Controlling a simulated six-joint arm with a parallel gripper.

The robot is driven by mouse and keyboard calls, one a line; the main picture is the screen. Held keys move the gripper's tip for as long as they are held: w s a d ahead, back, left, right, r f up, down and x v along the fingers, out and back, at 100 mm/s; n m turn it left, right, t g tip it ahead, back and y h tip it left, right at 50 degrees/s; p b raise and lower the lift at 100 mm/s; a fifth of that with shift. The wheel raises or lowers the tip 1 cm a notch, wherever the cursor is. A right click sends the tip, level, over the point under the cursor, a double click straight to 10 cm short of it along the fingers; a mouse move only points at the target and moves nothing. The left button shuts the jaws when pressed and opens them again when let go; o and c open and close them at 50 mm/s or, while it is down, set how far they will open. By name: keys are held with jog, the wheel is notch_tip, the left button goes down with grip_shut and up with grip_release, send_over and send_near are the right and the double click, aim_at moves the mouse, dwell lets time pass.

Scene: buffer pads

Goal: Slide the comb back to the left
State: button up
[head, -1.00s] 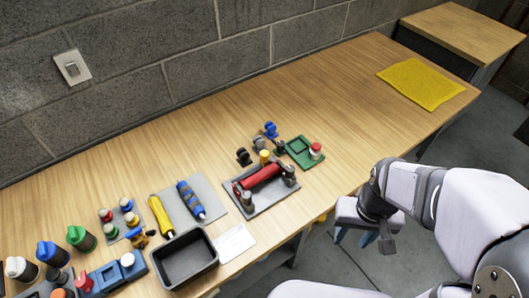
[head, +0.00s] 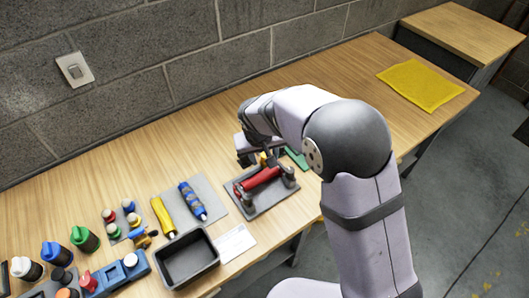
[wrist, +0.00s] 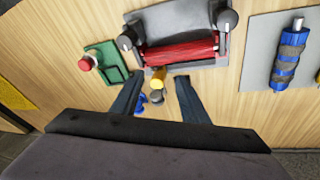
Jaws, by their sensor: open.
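I cannot make out a comb for certain in either view. My gripper (wrist: 160,78) is open, its two dark fingers apart in the wrist view. A yellow-topped piece (wrist: 158,77) shows between the fingertips, with a grey part and a blue part below it. I cannot tell whether the fingers touch it. Beyond it a red roller (wrist: 181,51) lies in a grey tray (wrist: 182,12) with dark round posts. In the head view my gripper (head: 252,158) is behind the red roller (head: 262,177) and its tray (head: 270,202), partly hidden by my arm.
A green tray (wrist: 105,57) with a red-topped knob (wrist: 86,62) stands beside the grey tray. A blue-grey tool (head: 192,200) and a yellow tool (head: 162,216) lie to the left. A black bin (head: 187,262) stands in front. The table's right part is mostly clear around a yellow cloth (head: 420,85).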

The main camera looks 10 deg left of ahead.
aim_at(264, 155)
jog(key=m, duration=0.1)
jog(key=w+r+m, duration=0.1)
jog(key=m, duration=0.1)
jog(key=w+a+m+t, duration=0.1)
jog(key=shift+r, duration=0.25)
jog(key=shift+p+x, duration=1.05)
jog(key=shift+x, duration=2.65)
jog(key=shift+a, duration=0.1)
jog(key=shift+c, duration=0.6)
grip_shut()
